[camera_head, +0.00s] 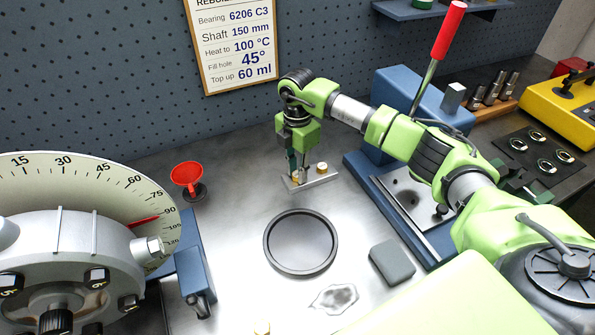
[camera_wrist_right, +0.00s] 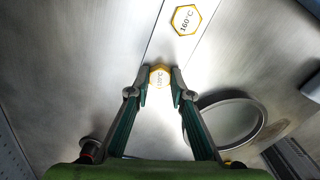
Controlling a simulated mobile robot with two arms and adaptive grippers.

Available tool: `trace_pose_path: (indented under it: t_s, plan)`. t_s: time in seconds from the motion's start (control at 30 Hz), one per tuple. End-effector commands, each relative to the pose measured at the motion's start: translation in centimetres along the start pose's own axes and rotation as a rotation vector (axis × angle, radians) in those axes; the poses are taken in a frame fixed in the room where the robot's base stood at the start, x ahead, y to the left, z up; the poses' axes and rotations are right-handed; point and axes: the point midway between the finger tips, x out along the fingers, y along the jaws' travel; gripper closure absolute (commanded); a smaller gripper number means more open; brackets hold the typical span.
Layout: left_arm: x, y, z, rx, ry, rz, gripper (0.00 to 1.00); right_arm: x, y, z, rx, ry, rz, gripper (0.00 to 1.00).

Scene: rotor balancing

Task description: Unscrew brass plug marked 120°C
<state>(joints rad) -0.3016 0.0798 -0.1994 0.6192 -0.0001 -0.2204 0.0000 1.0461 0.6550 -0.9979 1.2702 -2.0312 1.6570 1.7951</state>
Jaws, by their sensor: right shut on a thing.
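A small metal bar (camera_head: 312,181) lies on the steel bench and bears two brass plugs. My right gripper (camera_head: 297,174) points down at the bar's left end, shut on one brass plug. In the right wrist view its two fingertips (camera_wrist_right: 159,82) hold that hexagonal brass plug (camera_wrist_right: 159,74) from both sides. The other brass plug (camera_head: 322,168) stands free to the right and reads 160°C in the right wrist view (camera_wrist_right: 186,19). My left gripper is not in view.
A round dark-rimmed dish (camera_head: 300,243) and a grey block (camera_head: 391,263) lie nearer. A red funnel (camera_head: 187,176) and a large dial (camera_head: 95,190) stand left. A blue press with a red-handled lever (camera_head: 449,30) is right. Bare bench surrounds the bar.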

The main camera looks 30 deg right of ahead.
Motion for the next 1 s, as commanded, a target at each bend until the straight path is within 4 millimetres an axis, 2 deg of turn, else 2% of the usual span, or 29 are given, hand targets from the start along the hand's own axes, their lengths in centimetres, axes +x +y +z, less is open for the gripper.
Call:
trace_pose_path:
  t_s: [0.8, 1.0]
  plan:
    - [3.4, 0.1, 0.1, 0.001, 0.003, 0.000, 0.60, 0.0, 0.1, 0.0, -1.097, -0.004, 0.002, 1.00]
    - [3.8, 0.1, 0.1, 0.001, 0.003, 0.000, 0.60, -0.1, 0.1, 0.0, -1.276, -0.003, 0.003, 1.00]
